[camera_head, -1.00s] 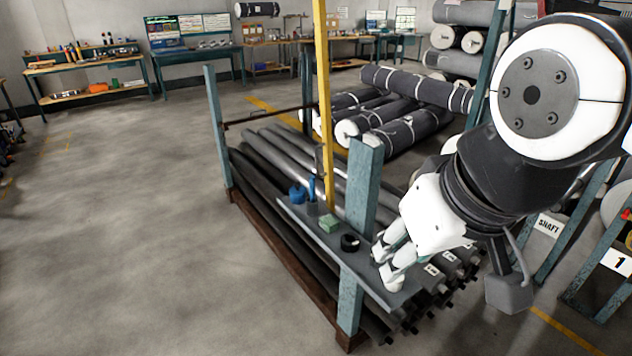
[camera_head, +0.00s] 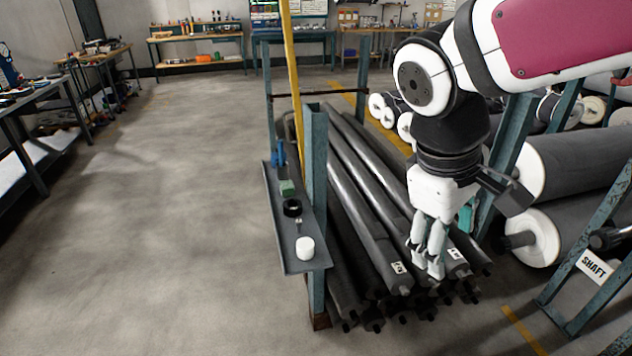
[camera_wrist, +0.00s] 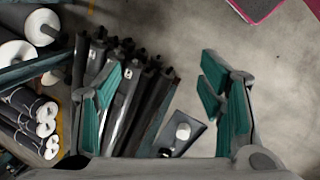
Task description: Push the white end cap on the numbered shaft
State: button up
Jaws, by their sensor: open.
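The white end cap (camera_head: 305,248) stands on the near end of a narrow grey shelf (camera_head: 297,267) on the rack post. It also shows in the wrist view (camera_wrist: 183,131), low between my fingers but well beyond them. Several dark shafts (camera_head: 372,215) lie piled in the rack to the right of the shelf. Two near shaft ends carry small white labels (camera_head: 397,267), too small to read surely. My gripper (camera_head: 429,255) points down above the shaft ends, right of the cap and apart from it. Its green-padded fingers (camera_wrist: 165,97) are spread and empty.
A black ring (camera_head: 292,208), a green block (camera_head: 287,188) and blue items share the shelf. A teal post (camera_head: 316,160) and yellow pole (camera_head: 293,80) rise beside it. Large rolls (camera_head: 575,165) and a SHAFT sign (camera_head: 595,267) stand right. The left floor is clear.

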jog(key=w+a+f+n+h+b, duration=0.3)
jog(key=w+a+f+n, duration=0.2)
jog(key=w+f, duration=0.3)
jog(key=n+t+h+b, duration=0.5)
jog(key=n+t+b, duration=0.4)
jog(key=n+t, duration=0.45)
send_near(299, 249)
jog(key=shift+n+g, duration=0.65)
jog(key=shift+n, duration=0.3)
jog(key=x, duration=0.8)
jog(key=r+b+x, duration=0.1)
jog(key=x, duration=0.3)
jog(key=shift+w, duration=0.3)
jog(key=shift+a, duration=0.1)
jog(key=shift+c, duration=0.6)
jog(key=c, duration=0.9)
